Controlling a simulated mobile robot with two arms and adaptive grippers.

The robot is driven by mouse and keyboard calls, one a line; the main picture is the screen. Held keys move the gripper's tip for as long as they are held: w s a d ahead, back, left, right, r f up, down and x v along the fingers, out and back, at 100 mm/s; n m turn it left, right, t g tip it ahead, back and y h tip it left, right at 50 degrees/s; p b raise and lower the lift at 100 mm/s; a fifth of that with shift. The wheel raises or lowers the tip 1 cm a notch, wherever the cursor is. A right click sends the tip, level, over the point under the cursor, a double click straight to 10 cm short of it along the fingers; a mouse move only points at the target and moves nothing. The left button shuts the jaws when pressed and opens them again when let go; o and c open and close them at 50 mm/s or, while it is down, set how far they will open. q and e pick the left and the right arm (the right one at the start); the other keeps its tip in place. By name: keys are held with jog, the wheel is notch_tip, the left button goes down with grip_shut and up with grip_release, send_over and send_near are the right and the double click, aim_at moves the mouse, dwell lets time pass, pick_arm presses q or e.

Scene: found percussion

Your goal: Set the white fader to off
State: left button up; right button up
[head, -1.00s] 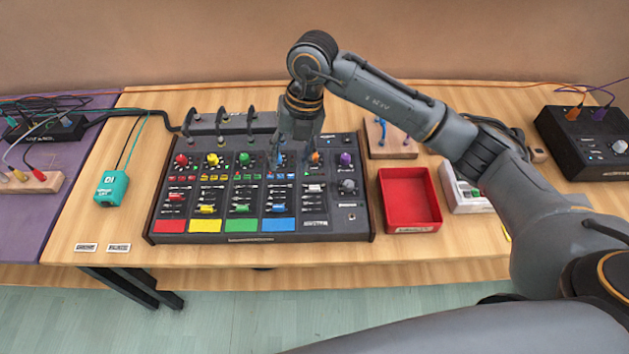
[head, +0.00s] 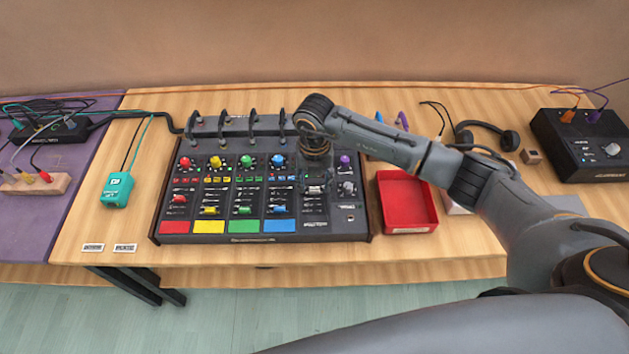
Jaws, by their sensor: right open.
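The mixer (head: 341,225) is a black panel on the table with coloured knobs, faders and colour pads. The white fader (head: 314,190) is in its right-hand channel, partly covered by my right gripper. My right gripper (head: 314,184) points down over this channel, open, with its fingertips close around or just above the white fader. I cannot tell whether they touch it. My left gripper is not in view.
A red tray (head: 408,228) stands right of the mixer. A teal box (head: 117,190) is on the left. Black cables run along the mixer's back. Headphones (head: 487,135) and a black box (head: 583,143) are at the right.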

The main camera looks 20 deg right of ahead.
jog(key=shift+f, duration=0.55)
grip_shut()
jog(key=shift+s, duration=0.1)
